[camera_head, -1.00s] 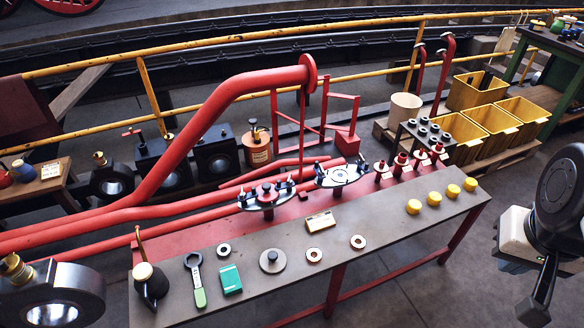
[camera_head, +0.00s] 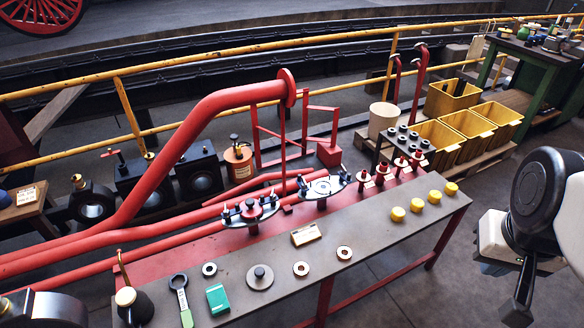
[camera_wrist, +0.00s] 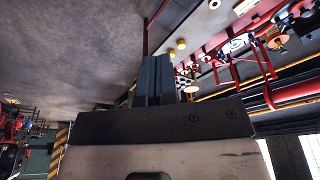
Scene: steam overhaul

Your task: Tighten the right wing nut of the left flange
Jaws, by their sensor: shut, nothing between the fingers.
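The left flange (camera_head: 250,212) is a dark clamp plate with a red centre on the bench's red back strip. In the head view my arm stands at the right edge, and the fingertips are not clear there.
The right flange (camera_head: 323,188) sits close beside the left one. Red valve parts (camera_head: 382,174) and yellow caps (camera_head: 415,205) lie further right. A thick red pipe (camera_head: 190,130) rises behind the left flange. A wooden block (camera_head: 306,234) and washers lie in front.

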